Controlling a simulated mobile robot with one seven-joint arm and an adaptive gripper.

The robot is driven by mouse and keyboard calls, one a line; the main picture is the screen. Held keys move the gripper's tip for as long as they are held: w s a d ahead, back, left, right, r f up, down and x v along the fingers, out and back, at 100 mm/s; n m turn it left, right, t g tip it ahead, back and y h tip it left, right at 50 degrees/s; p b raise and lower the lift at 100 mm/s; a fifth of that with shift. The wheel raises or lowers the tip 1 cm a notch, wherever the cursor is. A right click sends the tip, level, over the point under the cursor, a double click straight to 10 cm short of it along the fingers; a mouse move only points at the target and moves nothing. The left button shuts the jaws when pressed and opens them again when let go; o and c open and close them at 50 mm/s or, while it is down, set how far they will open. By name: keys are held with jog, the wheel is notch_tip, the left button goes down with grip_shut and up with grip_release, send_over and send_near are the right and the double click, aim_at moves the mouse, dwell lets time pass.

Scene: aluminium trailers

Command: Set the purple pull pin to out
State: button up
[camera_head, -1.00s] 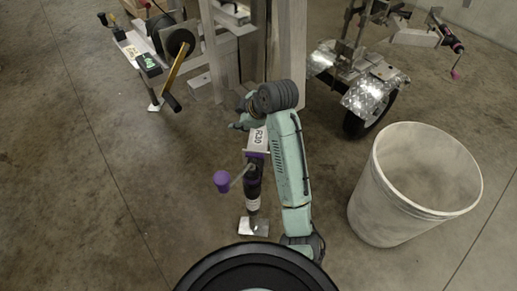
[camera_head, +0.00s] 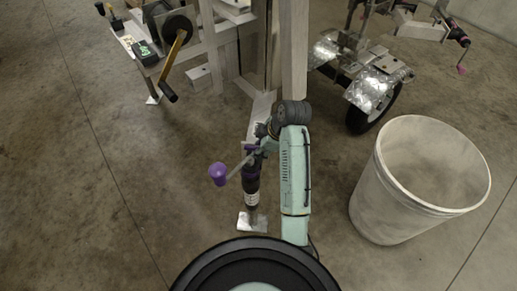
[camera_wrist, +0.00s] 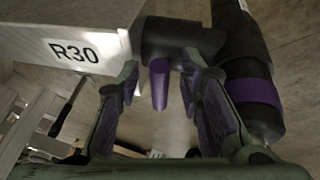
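The purple pull pin (camera_wrist: 159,84) shows in the wrist view as a short purple cylinder, sticking out from a dark round fitting (camera_wrist: 180,40) beside the beam marked R30. My gripper (camera_wrist: 161,88) is open, one finger either side of the pin, with a visible gap on both sides. In the head view my gripper (camera_head: 264,138) is at the top of the black jack (camera_head: 251,190) and hides the pin there. The jack has a purple crank knob (camera_head: 218,174) at its left and a metal foot (camera_head: 252,221) on the floor.
The R30 beam (camera_wrist: 85,45) is close left of my gripper in the wrist view. The jack tube with a purple band (camera_wrist: 252,91) is close on the right. A white bin (camera_head: 420,180) stands right, and another trailer's wheel (camera_head: 375,105) behind it. Floor at left is clear.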

jog(key=shift+w+a+f, duration=0.1)
jog(key=shift+a+f, duration=0.05)
jog(key=shift+f, duration=0.2)
jog(key=shift+c, duration=0.3)
grip_shut()
jog(key=shift+w+r, duration=0.1)
jog(key=shift+r, duration=0.05)
